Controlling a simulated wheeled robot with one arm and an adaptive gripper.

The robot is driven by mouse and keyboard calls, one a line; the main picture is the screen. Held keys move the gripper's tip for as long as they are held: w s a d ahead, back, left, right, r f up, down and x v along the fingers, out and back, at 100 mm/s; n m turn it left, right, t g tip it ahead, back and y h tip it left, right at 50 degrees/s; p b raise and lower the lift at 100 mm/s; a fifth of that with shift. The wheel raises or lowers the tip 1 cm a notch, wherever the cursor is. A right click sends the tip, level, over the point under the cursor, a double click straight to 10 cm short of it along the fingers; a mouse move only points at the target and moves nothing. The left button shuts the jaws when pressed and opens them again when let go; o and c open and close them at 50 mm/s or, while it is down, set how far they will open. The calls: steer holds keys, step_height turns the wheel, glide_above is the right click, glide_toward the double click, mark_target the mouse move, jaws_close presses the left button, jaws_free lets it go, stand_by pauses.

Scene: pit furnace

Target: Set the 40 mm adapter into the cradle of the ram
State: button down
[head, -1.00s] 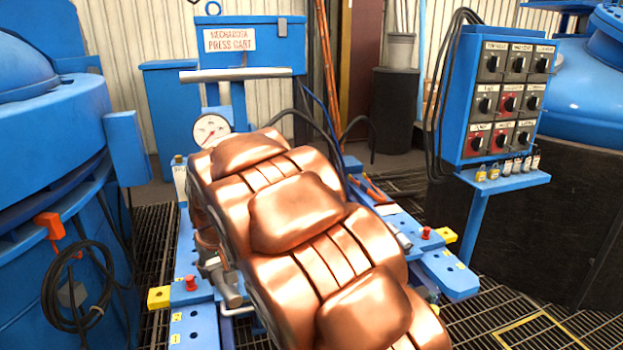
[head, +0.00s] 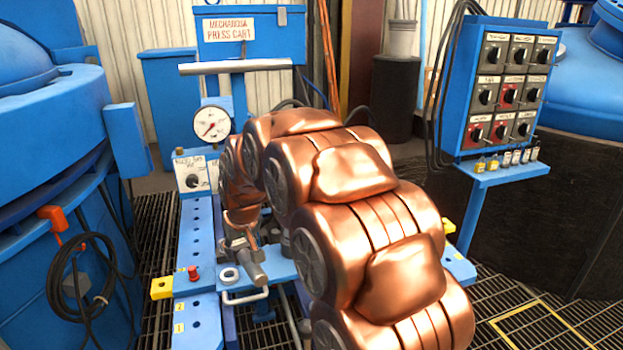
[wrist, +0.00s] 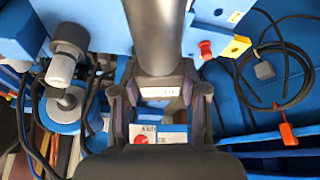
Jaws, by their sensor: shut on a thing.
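My gripper (wrist: 158,90) is shut on a grey cylindrical piece (wrist: 155,38), which I take to be the 40 mm adapter. Its pale labelled part lies between the fingers in the wrist view. In the head view the piece (head: 256,268) sticks out toward me from below my copper wrist, over the blue press cart (head: 199,240); my gripper (head: 241,238) is partly hidden there. A light grey cylinder with a dark collar (wrist: 66,50) stands left of the fingers in the wrist view. I cannot tell whether it belongs to the ram. The cradle is not clearly visible.
A red knob (head: 193,272), yellow end block (head: 161,288) and pale ring (head: 230,275) are at the cart's front left. A pressure gauge (head: 211,124) stands behind. A control panel (head: 502,88) is on the right. Hoses (wrist: 28,120) run left in the wrist view.

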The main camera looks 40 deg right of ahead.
steer(key=s+d+f+m, duration=0.1)
steer(key=s+d, duration=0.2)
steer(key=d, duration=1.6)
steer(key=s+d+f+m+h, duration=0.1)
steer(key=s+d+f+m, duration=0.1)
steer(key=d, duration=1.7)
steer(key=shift+s, duration=0.6)
steer(key=shift+d+f, duration=0.1)
